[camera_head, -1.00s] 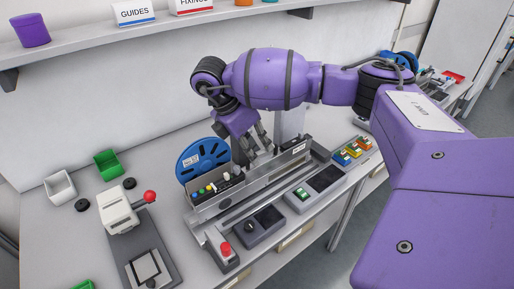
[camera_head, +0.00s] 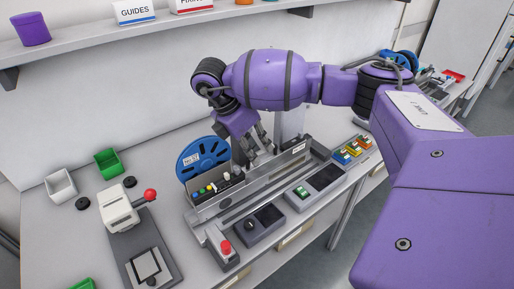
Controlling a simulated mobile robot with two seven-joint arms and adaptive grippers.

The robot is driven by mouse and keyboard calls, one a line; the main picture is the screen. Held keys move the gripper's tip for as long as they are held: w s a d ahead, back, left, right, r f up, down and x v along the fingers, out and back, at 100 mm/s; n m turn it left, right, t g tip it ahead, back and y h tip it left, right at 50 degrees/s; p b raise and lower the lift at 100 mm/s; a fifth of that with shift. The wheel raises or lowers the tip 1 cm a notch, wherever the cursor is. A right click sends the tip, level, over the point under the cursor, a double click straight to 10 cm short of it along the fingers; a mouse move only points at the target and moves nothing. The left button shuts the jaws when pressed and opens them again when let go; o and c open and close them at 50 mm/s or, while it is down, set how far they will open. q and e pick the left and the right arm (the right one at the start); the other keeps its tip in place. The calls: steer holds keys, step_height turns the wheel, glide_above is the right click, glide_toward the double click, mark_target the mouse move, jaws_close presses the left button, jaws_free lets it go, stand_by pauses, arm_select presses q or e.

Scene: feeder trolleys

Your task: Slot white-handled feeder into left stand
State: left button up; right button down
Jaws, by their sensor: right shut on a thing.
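A long grey feeder with a blue reel (camera_head: 203,157) at its left end lies along a grey slotted stand (camera_head: 236,212) on the bench. Coloured buttons show on the feeder's side (camera_head: 205,189). My right gripper (camera_head: 252,157) points down at the feeder's top, near its middle, and is shut on it. The fingers hide the handle, so I cannot tell its colour. I cannot tell whether the feeder sits fully down in the stand. My left gripper is not in view.
A lever press (camera_head: 122,216) with a red knob stands left of the stand. A control box (camera_head: 258,224) and a red-button box (camera_head: 223,249) are in front. Green (camera_head: 107,162) and white (camera_head: 60,185) bins stand at the left. Another blue reel (camera_head: 407,60) is far right.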

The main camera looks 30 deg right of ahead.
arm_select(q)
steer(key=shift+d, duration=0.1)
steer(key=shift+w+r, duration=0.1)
arm_select(e)
steer(key=shift+d, duration=0.45)
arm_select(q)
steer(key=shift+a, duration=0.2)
arm_select(e)
steer(key=shift+d+f, duration=0.1)
steer(key=shift+d, duration=0.4)
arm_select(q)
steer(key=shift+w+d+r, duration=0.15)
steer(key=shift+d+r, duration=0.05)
arm_select(e)
steer(key=shift+d, duration=0.6)
steer(key=c, duration=1.8)
jaws_free()
steer(key=shift+w, duration=0.1)
steer(key=shift+o, duration=0.2)
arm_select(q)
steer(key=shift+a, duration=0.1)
arm_select(e)
steer(key=shift+a, duration=0.1)
